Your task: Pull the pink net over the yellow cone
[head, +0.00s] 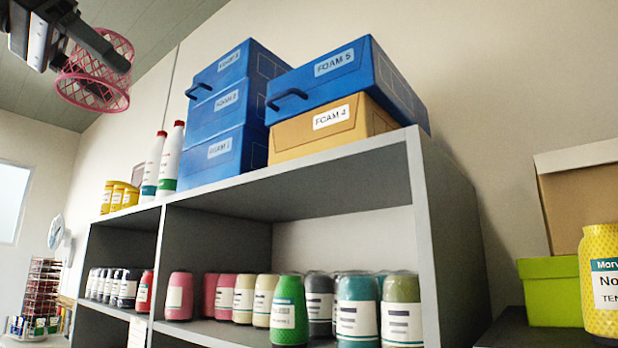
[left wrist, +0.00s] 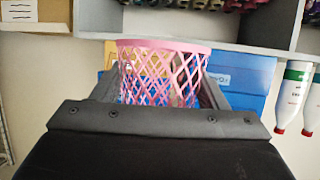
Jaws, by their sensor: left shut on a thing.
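The pink net (head: 97,75), an open lattice tube with a solid rim, hangs in the air at the upper left of the head view. My left gripper (head: 116,58) is shut on it, and the dark fingers cover part of it. In the left wrist view the net (left wrist: 165,75) sits between the two fingers (left wrist: 160,95). A yellow cone (head: 600,285) with a white and green label stands at the right edge of the head view, partly cut off. Its surface has a fine lattice pattern. The net is far from it. My right gripper is not in view.
A grey shelf unit (head: 425,190) with several coloured cones fills the middle. Blue boxes (head: 225,110), a tan box (head: 335,125) and white bottles (head: 170,160) stand on top. A green box (head: 550,290) stands beside the yellow cone. A wire rack (head: 42,285) is at lower left.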

